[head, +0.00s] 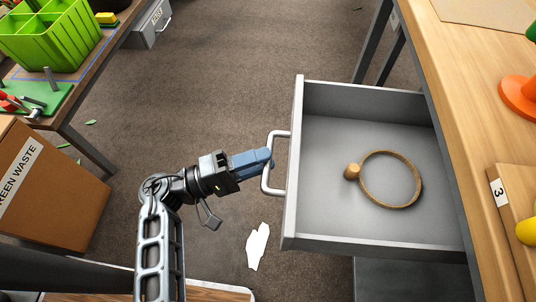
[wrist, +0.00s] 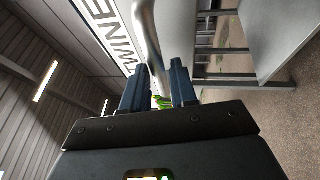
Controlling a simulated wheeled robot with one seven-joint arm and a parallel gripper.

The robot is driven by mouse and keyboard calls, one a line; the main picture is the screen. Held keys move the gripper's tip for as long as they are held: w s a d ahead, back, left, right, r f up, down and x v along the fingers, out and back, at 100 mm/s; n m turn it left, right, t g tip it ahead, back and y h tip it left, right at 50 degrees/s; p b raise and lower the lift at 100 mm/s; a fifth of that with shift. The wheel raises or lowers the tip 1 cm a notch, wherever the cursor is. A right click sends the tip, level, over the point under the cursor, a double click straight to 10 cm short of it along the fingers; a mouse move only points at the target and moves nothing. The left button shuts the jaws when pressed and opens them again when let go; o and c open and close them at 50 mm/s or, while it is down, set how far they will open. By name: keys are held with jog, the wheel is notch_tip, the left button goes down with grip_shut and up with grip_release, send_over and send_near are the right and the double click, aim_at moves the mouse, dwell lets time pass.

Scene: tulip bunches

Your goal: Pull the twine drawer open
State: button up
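The grey twine drawer (head: 291,215) stands well out from under the wooden bench in the head view. Its front, lettered TWINE (wrist: 110,30), shows in the wrist view. A ring of brown cord (head: 418,190) with a small wooden knob lies inside on the drawer floor. The drawer's pale bar handle (head: 268,182) is on its left face. My gripper (head: 268,158) is at this handle, with its blue fingers on either side of the bar. In the wrist view the handle (wrist: 149,38) runs between the fingertips and looks gripped; the exact contact is partly hidden.
The wooden bench (head: 440,60) runs along the right, with an orange object (head: 518,98) on it. A green waste box (head: 45,185) and a table with a green crate (head: 50,40) stand left. A pale scrap (head: 257,246) lies on the otherwise fairly clear floor.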

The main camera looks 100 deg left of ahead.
jog(key=v, duration=0.5)
jog(key=shift+s+d, duration=0.15)
jog(key=shift+s, duration=0.15)
